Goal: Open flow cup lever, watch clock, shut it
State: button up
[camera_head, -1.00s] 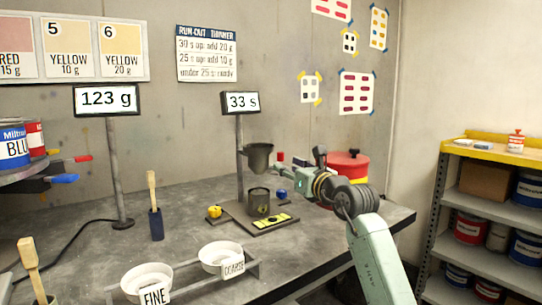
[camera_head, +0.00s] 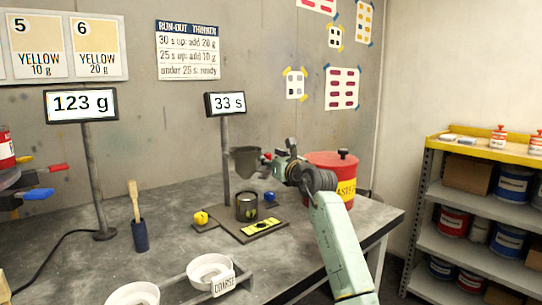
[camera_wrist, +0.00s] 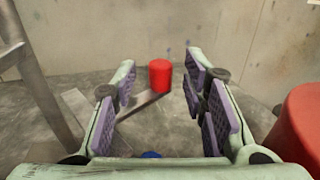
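The grey flow cup (camera_head: 245,160) hangs on its post, above a dark can (camera_head: 247,207). Its lever shows in the wrist view as a flat metal bar ending in a red knob (camera_wrist: 160,75). The clock (camera_head: 226,104) on the post reads 33 s. My gripper (camera_head: 270,162) is just right of the cup, at about lever height. In the wrist view my gripper (camera_wrist: 158,85) is open, with the red knob centred between its purple-padded fingers, near the tips. I cannot tell whether either finger touches it.
A red lidded waste can (camera_head: 330,175) stands close behind my arm. A yellow knob (camera_head: 201,218) and a blue knob (camera_head: 269,197) are near the can's base. A scale display (camera_head: 81,104) reads 123 g. Bowls (camera_head: 212,268) stand at the bench front. Shelves (camera_head: 480,215) are at right.

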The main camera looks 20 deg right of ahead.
jog(key=shift+w, duration=0.2)
grip_shut()
dwell(0.5)
dwell(0.3)
